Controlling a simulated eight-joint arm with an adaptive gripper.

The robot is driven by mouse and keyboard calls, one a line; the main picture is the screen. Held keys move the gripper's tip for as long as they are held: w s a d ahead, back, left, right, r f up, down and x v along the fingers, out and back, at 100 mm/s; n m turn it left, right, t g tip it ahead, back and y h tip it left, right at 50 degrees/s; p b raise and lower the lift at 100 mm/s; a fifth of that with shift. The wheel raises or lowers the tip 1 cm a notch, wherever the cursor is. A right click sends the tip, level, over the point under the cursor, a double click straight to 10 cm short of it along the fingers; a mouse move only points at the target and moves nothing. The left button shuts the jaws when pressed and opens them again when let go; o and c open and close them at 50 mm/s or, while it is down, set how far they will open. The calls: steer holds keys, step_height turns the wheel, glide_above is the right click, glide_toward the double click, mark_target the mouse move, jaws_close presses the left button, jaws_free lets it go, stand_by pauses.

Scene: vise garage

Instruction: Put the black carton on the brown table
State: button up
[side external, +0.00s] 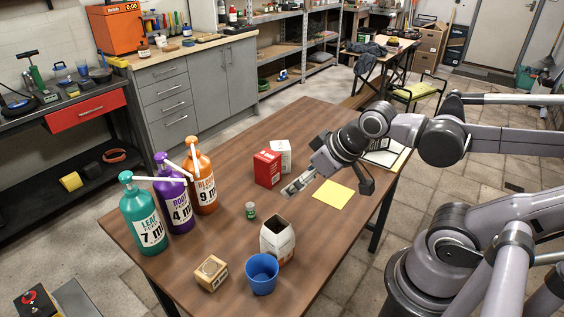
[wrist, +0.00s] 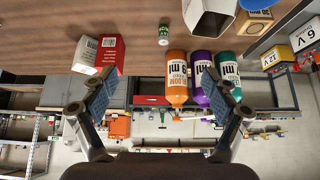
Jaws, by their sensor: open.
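The brown table (side external: 225,155) fills the middle of the side view; its surface (wrist: 50,30) runs along the top of the wrist view. I see no plainly black carton. A white carton with a dark open top (side external: 278,242) stands upright near the table's front edge, and a pale carton with a dark opening shows at the top of the wrist view (wrist: 207,20). My gripper (side external: 292,188) is open and empty above the table, behind and apart from that carton. In the wrist view its two fingers (wrist: 160,92) are spread wide with nothing between them.
A red box (side external: 267,169) and a white box (side external: 281,152) stand left of my gripper. Green, purple and orange pump bottles (side external: 202,182) line the left edge. A blue cup (side external: 262,274), wooden block (side external: 211,273) and small green jar (side external: 251,211) stand in front. A yellow sheet (side external: 333,194) lies right.

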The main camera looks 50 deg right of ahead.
steer(key=shift+w, duration=0.1)
stand_by(0.3)
steer(key=w+d+n+g+h, duration=0.35)
steer(key=w+d, duration=0.25)
steer(key=d, duration=0.7)
steer(key=w+d+n+g+h, duration=0.35)
steer(key=w+d, duration=0.25)
steer(key=d, duration=0.6)
steer(key=s+d+f+n+g+h, duration=0.1)
steer(key=d+f+g, duration=0.2)
steer(key=d, duration=0.3)
steer(key=s+d+f+n+g+h, duration=0.1)
steer(key=d+f+g, duration=0.1)
steer(key=d+f, duration=0.3)
steer(key=s+d+f+n+g+h, duration=0.1)
steer(key=s+d+f+g, duration=0.1)
steer(key=d, duration=0.7)
step_height(320, 180, down, 2)
steer(key=shift+f+g, duration=0.1)
steer(key=shift+g, duration=0.7)
steer(key=shift+s+d+f, duration=0.2)
steer(key=shift+s+d, duration=0.05)
steer(key=shift+d, duration=0.1)
steer(key=x, duration=0.4)
steer(key=shift+s+d, duration=0.15)
steer(key=shift+r+x, duration=0.2)
steer(key=shift+x, duration=2.7)
steer(key=shift+d+r, duration=0.1)
steer(key=shift+d, duration=0.05)
jaws_close()
